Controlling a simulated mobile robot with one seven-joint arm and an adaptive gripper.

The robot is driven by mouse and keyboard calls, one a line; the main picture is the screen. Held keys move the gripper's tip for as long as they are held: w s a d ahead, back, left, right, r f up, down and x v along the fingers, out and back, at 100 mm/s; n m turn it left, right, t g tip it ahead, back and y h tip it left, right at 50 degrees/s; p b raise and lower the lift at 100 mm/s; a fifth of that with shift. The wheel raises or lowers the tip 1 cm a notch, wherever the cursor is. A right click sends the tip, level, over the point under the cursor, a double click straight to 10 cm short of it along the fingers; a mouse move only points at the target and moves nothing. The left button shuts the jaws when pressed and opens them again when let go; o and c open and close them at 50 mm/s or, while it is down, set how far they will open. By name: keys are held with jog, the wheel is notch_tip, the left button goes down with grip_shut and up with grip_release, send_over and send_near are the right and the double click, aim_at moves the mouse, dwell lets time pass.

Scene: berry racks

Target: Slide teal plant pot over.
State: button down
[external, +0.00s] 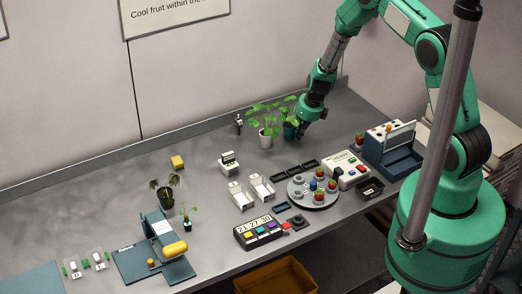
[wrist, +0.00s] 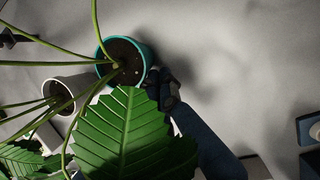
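The teal plant pot (external: 289,131) stands at the back of the bench, partly behind my gripper, with broad green leaves above it. In the wrist view the teal pot (wrist: 150,58) shows from above, with dark soil and long stems. My gripper (external: 302,132) is low, just right of the teal pot. In the wrist view its dark fingertip (wrist: 165,88) is beside the pot's lower right side; I cannot tell whether they touch. A large leaf covers part of that view and hides the rest of the fingers, so open or shut is unclear.
A white plant pot (external: 265,141) stands close left of the teal pot; it also shows in the wrist view (wrist: 74,82). A round grey tray (external: 300,200) with berries, small black trays (external: 294,170) and a blue rack (external: 388,160) stand in front and right. Bench behind the pots is clear.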

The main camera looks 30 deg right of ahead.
jog(key=shift+s, duration=0.15)
jog(key=shift+s+d+f+b, duration=0.1)
jog(key=shift+s+d+b, duration=0.2)
jog(key=shift+s+b, duration=0.5)
jog(key=shift+s+d+b, duration=0.25)
jog(key=shift+s+b, duration=0.3)
jog(key=shift+s, duration=0.4)
jog(key=a+p+v, duration=0.1)
jog(key=p+v, duration=0.1)
jog(key=v, duration=0.8)
jog(key=shift+d, duration=0.4)
jog(key=shift+r, duration=0.2)
notch_tip(320, 180, up, 13)
jog(key=n+b, duration=0.4)
jog(key=n, duration=0.4)
send_over(306, 144)
jog(key=s, duration=0.7)
jog(key=s+r+n+t+b, duration=0.1)
jog(key=s+r+n+b, duration=0.3)
jog(key=s+r+n, duration=0.5)
jog(key=s+d+r+n+b, duration=0.1)
jog(key=s+r+n+b, duration=0.2)
jog(key=s+n, duration=0.5)
jog(key=s+d+r+n+t+h+b, duration=0.1)
jog(key=s+r+n+b, duration=0.3)
jog(key=s, duration=1.2)
jog(key=n, duration=0.3)
jog(key=shift+s+d+n, duration=0.25)
jog(key=shift+s+n, duration=0.15)
